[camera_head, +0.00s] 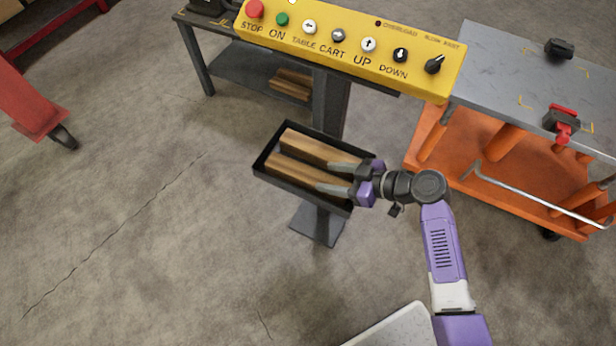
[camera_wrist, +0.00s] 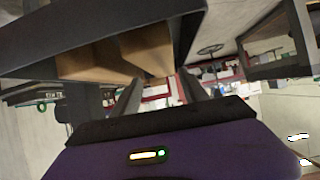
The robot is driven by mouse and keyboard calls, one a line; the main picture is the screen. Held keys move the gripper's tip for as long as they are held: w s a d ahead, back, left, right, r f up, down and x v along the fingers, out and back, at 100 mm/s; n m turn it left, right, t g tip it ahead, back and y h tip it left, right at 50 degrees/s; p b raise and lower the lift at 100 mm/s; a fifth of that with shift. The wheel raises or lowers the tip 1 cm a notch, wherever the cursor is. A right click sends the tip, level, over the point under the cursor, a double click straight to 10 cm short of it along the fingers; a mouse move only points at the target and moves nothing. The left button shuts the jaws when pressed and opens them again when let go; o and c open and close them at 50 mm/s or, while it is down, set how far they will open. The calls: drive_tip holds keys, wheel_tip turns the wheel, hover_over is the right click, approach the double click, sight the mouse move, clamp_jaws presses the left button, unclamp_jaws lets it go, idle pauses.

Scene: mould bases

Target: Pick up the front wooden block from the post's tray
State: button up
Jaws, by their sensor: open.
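The post's tray (camera_head: 267,181) is a black shallow tray on a stand. Two long wooden blocks lie in it side by side: the front block (camera_head: 290,175) nearer me and the back block (camera_head: 305,146) behind it. My gripper (camera_head: 326,175) reaches in from the right, open, its two fingers spread and overlapping the right ends of the blocks. I cannot tell whether the fingers touch them. In the wrist view, both fingers (camera_wrist: 158,92) stand apart, with block ends (camera_wrist: 95,58) and the dark tray wall (camera_wrist: 100,22) beyond them.
A yellow control panel (camera_head: 350,45) runs across the top. A grey-topped orange cart (camera_head: 500,70) with clamps stands at the right. A grey table (camera_head: 235,65) with wood on its lower shelf is behind. A red wheeled frame (camera_head: 35,100) is at the left. Floor at lower left is clear.

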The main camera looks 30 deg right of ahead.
sight(311, 175)
drive_tip(key=shift+p+x, duration=0.3)
drive_tip(key=shift+x, duration=3.6)
drive_tip(key=shift+s+a, duration=0.1)
clamp_jaws()
